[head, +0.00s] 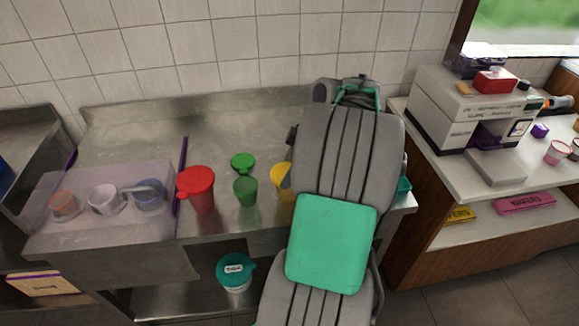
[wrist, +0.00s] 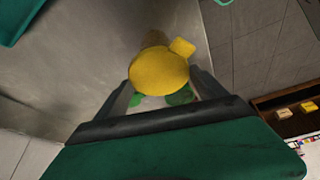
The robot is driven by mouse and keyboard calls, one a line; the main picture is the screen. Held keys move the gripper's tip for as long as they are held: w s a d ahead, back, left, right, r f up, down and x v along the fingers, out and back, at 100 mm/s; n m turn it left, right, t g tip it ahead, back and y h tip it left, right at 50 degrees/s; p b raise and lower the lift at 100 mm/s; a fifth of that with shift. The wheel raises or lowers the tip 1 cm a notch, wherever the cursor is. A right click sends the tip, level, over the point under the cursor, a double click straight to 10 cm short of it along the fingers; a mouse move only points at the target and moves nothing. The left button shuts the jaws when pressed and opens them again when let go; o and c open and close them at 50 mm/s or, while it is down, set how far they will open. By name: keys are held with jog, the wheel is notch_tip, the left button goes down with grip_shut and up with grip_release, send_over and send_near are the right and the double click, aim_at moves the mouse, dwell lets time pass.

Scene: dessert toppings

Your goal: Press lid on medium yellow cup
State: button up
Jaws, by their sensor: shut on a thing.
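The medium yellow cup (head: 281,180) stands on the steel counter, with its right side hidden behind my arm in the head view. In the wrist view the round yellow lid (wrist: 160,74), with a tab at its upper right, lies between the fingers of my gripper (wrist: 162,80). My gripper is shut on the lid. I cannot tell whether the lid is seated on the rim. My gripper is hidden in the head view.
A green cup (head: 245,190) and a green lid (head: 242,161) stand left of the yellow cup. Further left are a red lidded cup (head: 197,188) and a clear tray (head: 100,232) of small cups. A teal-lidded tub (head: 236,271) sits on the shelf below.

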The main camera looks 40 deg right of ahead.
dwell(0.3)
jog(key=o, duration=1.2)
jog(key=shift+o, duration=0.2)
jog(key=shift+r+p, duration=2.5)
jog(key=shift+r, duration=0.5)
jog(key=shift+c, duration=0.2)
grip_shut()
